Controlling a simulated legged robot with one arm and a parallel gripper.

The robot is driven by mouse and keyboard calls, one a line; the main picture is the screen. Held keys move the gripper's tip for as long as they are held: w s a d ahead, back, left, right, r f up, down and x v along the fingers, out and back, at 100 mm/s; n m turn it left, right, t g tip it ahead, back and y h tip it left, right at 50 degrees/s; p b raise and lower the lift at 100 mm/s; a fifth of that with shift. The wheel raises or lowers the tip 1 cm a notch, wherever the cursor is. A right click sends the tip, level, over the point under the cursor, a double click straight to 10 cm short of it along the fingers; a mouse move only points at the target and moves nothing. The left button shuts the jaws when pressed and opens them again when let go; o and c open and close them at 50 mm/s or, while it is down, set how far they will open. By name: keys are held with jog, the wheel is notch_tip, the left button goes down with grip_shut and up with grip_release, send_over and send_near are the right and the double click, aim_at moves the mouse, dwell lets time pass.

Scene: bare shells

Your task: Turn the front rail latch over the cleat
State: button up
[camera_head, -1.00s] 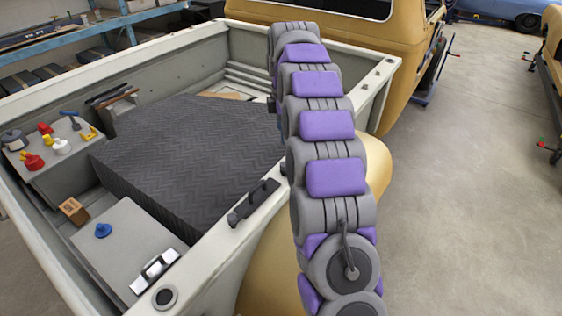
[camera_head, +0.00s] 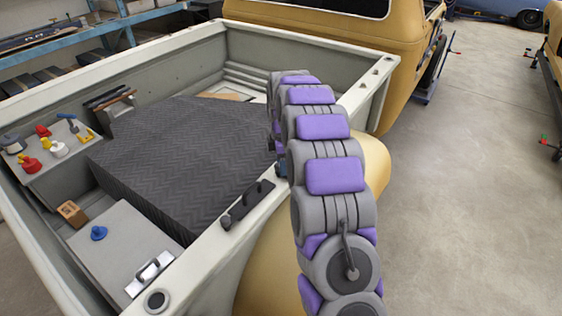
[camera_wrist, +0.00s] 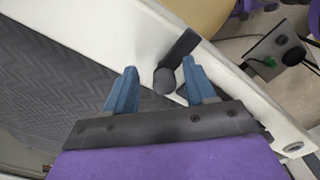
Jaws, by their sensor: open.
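In the wrist view a dark latch (camera_wrist: 181,47) with a rounded knob end lies across the pale rail (camera_wrist: 135,33) of the truck bed. My gripper (camera_wrist: 159,66) is open. Its two blue fingers stand on either side of the knob, with visible gaps and no clear contact. I cannot make out the cleat beside the gripped-around latch.
A dark ribbed mat-covered block (camera_head: 185,160) fills the bed's middle. Left of it a shelf (camera_head: 60,168) holds several small items. Open floor (camera_head: 460,190) lies to the right.

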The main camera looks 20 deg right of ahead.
jog(key=shift+a+r, duration=0.15)
jog(key=shift+a, duration=1.1)
jog(key=c, duration=0.4)
jog(key=shift+c, duration=1)
jog(key=shift+d, duration=0.55)
grip_shut()
